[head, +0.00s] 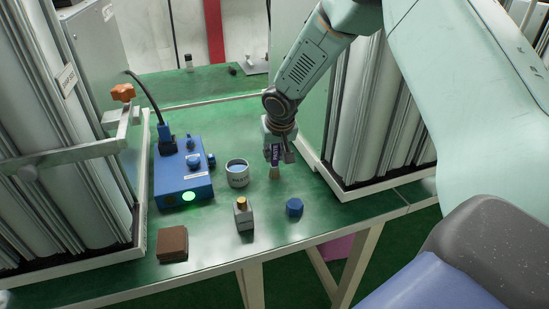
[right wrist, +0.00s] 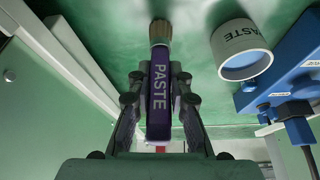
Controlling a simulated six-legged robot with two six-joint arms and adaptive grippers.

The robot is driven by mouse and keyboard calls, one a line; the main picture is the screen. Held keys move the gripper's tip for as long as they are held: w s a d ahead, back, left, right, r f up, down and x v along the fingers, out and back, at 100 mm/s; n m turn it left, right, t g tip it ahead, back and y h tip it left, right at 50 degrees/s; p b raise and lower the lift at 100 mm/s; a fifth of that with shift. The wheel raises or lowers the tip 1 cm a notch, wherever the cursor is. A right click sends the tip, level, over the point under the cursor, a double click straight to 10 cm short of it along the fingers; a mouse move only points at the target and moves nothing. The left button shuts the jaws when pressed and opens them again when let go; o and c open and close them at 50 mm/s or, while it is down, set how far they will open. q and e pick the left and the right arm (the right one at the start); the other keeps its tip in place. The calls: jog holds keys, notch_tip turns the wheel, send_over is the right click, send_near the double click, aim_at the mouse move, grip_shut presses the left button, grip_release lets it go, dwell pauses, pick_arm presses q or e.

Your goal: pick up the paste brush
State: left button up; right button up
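The paste brush (head: 275,157) has a purple handle lettered PASTE and pale bristles at its lower end. It is upright, with its bristles down, at the middle of the green table. In the right wrist view the brush (right wrist: 160,85) runs between the fingers with its bristles pointing away from the palm. My right gripper (head: 279,152) is shut on the handle, with a finger against each side (right wrist: 159,78). I cannot tell whether the bristles touch the table. My left gripper is not in view.
A white paste pot (head: 237,174) and a blue device (head: 183,178) stand left of the brush. A small bottle (head: 243,214), a blue cap (head: 294,207) and a brown block (head: 172,244) are nearer the front edge. Sieve columns (head: 365,110) stand on both sides.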

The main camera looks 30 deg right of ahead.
grip_shut()
jog(key=shift+r, duration=0.1)
